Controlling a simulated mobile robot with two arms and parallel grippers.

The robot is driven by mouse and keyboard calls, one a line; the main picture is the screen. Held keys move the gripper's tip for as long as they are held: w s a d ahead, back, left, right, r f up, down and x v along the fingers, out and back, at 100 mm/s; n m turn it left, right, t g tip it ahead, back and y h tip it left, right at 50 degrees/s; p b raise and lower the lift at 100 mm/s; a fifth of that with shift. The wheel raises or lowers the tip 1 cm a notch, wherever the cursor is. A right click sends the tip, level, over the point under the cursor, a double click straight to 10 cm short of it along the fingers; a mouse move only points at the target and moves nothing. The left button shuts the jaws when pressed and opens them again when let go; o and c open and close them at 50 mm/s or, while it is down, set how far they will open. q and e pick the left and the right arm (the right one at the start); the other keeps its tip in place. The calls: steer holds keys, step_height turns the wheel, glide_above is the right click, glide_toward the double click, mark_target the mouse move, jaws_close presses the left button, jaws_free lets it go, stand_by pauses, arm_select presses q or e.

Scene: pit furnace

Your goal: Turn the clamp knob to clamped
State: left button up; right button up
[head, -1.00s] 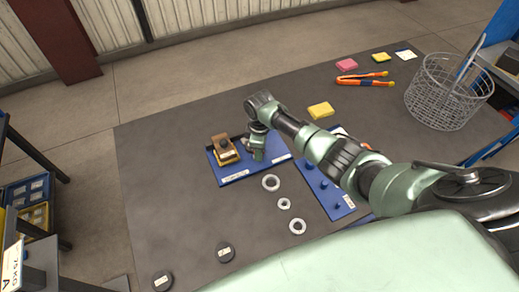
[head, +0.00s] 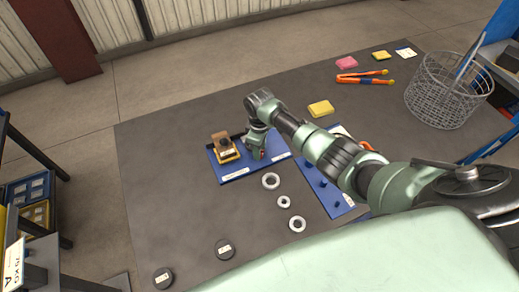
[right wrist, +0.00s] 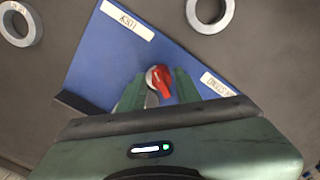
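The clamp knob (right wrist: 161,81) is red on a silver round base, on a blue board (right wrist: 95,65) with white labels, seen in the right wrist view. Its handle slants toward the lower right of that view. My right gripper (right wrist: 159,88) has its two green fingers on either side of the knob, with a gap showing between them; it looks open, and contact is not clear. In the head view my right gripper (head: 254,153) is low over the blue board (head: 235,173), beside a yellow and brown block fixture (head: 224,151). My left gripper is not in view.
Metal rings (head: 271,181) lie in front of the board, and black discs (head: 225,250) lie nearer. A second blue board (head: 335,207) is partly under my arm. A yellow block (head: 320,108), orange-handled tongs (head: 362,78) and a wire basket (head: 448,92) are farther right.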

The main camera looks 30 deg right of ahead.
steer(key=shift+o, duration=0.4)
step_height(320, 180, up, 8)
steer(key=shift+f+b, duration=0.1)
steer(key=shift+b, duration=0.75)
steer(key=shift+s+f, duration=0.1)
